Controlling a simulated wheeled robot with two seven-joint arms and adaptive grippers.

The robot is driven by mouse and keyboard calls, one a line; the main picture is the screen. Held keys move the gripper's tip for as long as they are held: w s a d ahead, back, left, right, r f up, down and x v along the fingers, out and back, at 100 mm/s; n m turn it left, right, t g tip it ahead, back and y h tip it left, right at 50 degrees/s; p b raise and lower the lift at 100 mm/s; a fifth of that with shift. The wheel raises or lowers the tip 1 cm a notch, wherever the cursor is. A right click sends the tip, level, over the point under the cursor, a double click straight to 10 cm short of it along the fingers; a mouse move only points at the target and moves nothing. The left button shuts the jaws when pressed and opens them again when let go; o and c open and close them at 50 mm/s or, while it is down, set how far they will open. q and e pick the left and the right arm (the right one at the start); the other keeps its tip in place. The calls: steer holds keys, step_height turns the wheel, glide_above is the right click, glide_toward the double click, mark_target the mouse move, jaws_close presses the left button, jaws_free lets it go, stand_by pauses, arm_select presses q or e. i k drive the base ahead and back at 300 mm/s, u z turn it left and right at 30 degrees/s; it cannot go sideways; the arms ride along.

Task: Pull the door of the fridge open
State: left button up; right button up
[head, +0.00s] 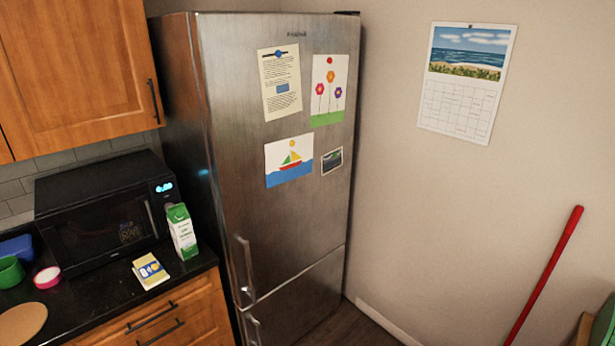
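A tall stainless steel fridge (270,200) stands in the middle of the head view, against the back wall. Its large upper door (240,165) looks shut and carries several papers and pictures. The upper door's vertical handle (245,266) is at the door's lower left edge. A second handle (253,328) is just below it on the lower door (305,300), which also looks shut. Neither of my grippers shows in the head view, and nothing touches the handles.
Left of the fridge, a black counter (95,308) holds a microwave (105,210), a milk carton (182,232) and a small yellow-white box (150,271). A wooden cabinet (80,70) hangs above. A red pole (545,275) leans at the right wall.

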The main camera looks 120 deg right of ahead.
mark_target(272, 236)
steer(key=z, duration=3.75)
